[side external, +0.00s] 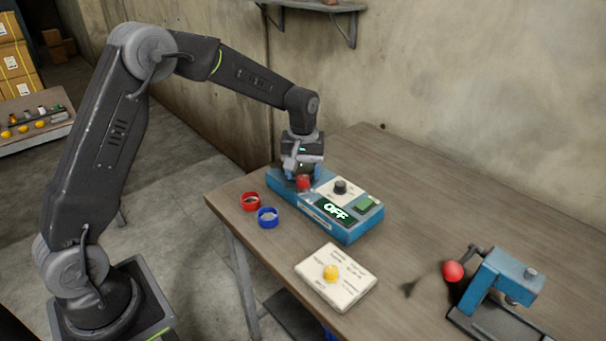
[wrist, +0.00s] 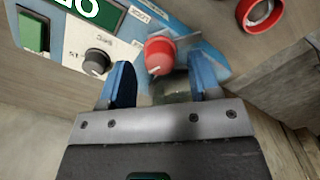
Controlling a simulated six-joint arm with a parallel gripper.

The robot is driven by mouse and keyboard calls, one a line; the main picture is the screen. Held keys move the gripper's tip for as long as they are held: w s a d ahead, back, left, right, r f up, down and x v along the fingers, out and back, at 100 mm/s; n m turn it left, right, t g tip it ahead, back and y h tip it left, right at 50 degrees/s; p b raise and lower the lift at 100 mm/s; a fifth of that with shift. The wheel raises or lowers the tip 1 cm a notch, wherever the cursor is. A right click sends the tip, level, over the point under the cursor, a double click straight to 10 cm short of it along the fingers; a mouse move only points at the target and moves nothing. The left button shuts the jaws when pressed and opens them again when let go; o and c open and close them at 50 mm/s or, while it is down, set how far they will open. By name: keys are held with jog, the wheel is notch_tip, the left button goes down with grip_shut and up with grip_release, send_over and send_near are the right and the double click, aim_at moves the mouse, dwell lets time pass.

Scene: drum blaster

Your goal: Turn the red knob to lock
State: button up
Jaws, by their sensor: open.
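The red knob (side external: 304,183) sits on the left end of the blue control box (side external: 350,231). In the wrist view the red knob (wrist: 160,56) shows a pale pointer mark on its face. My gripper (side external: 303,175) is over that end of the box. In the wrist view its blue fingers (wrist: 163,80) are open, one on each side of the knob, with gaps visible. I cannot tell whether the fingertips reach down beside the knob or stay short of it. The box display (side external: 336,211) reads OFF.
A black knob (side external: 340,187) and a green button (side external: 365,203) are on the same box. A red ring (side external: 250,201) and a blue ring (side external: 268,217) lie to its left. A white box with a yellow button (side external: 331,273) and a blue clamp device (side external: 505,275) stand nearer the front.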

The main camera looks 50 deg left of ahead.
jog(key=shift+f, duration=0.6)
jog(key=c, duration=0.9)
jog(key=shift+c, duration=0.2)
